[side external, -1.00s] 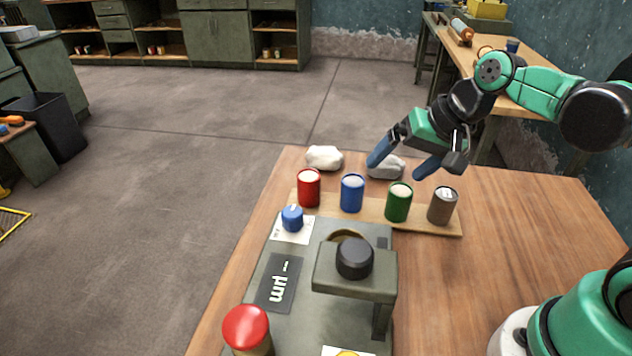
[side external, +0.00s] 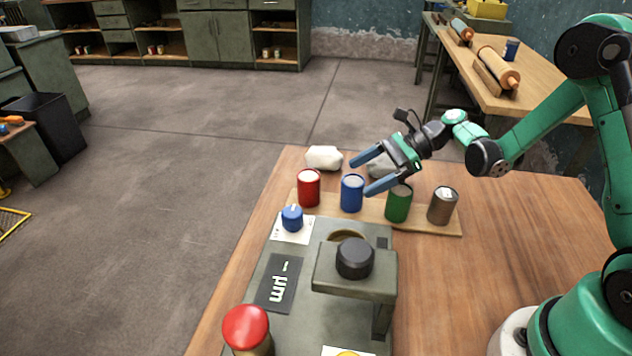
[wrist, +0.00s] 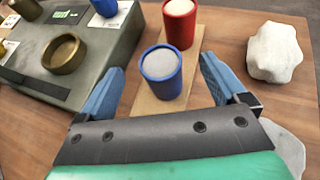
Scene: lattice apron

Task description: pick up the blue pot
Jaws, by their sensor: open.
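The blue pot (side external: 352,194) stands upright on a wooden board between the red pot (side external: 309,188) and the green pot (side external: 398,204). Its top is filled with pale grey material. In the wrist view the blue pot (wrist: 161,74) stands ahead of my fingers, roughly centred between them, with the red pot (wrist: 180,22) beyond it. My gripper (side external: 361,173) is open and empty, its blue fingers spread close to the blue pot in the side view. In the wrist view the gap between my fingertips (wrist: 160,72) lines up with the pot. I cannot tell whether either finger touches it.
A grey-brown pot (side external: 442,206) ends the row on the board (side external: 430,229). A white lump (side external: 324,157) lies behind the red pot, and a grey one is partly hidden behind my gripper. A grey-green machine (side external: 310,300) with knobs stands in front.

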